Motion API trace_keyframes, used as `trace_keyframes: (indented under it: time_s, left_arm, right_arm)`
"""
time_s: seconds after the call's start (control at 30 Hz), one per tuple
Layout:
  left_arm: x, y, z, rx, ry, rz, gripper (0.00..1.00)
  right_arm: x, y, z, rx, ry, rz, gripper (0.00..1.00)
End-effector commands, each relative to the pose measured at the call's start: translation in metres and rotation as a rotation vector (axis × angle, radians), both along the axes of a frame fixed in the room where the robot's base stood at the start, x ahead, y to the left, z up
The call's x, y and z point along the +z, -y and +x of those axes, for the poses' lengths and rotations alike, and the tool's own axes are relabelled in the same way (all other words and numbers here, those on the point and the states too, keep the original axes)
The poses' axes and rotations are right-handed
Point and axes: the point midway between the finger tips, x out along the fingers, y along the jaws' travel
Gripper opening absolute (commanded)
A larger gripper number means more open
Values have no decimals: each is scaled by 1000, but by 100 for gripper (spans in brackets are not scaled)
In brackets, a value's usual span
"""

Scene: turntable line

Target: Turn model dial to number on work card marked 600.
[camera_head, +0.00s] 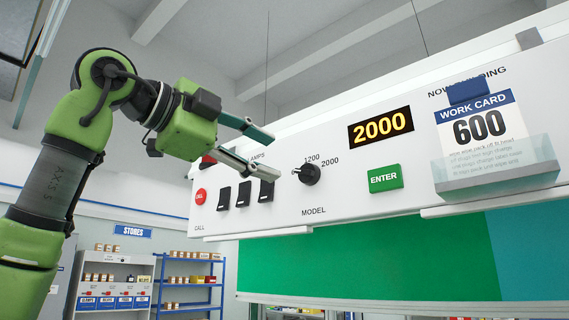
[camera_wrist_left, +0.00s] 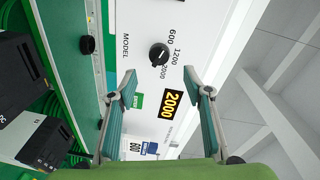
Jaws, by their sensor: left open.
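The black model dial (camera_head: 309,175) is on the white panel above the word MODEL. In the left wrist view the dial (camera_wrist_left: 159,54) has the numbers 600, 1200 and 2000 beside it, and its pointer mark seems turned toward 2000. The display (camera_head: 381,128) reads 2000 in yellow. The work card (camera_head: 482,125) in a clear holder at the right is marked 600. My left gripper (camera_head: 271,155) is open and empty, left of the dial and apart from it. In the left wrist view its fingertips (camera_wrist_left: 160,76) frame the space before the dial. My right gripper is not in view.
A green ENTER button (camera_head: 385,178) sits right of the dial, below the display. Several black lamp switches (camera_head: 244,193) and a red CALL button (camera_head: 200,195) are to the left, close to my lower finger. Shelves (camera_head: 188,281) stand far behind at lower left.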

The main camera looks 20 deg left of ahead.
Motion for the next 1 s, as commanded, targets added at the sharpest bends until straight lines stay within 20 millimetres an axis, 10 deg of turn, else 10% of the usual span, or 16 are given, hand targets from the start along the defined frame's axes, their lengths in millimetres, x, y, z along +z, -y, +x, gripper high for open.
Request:
trace_keyframes:
  time_s: [1.0]
  left_arm:
    - [2,-13,-28,0,0,0,46]
  right_arm:
    - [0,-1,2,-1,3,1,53]
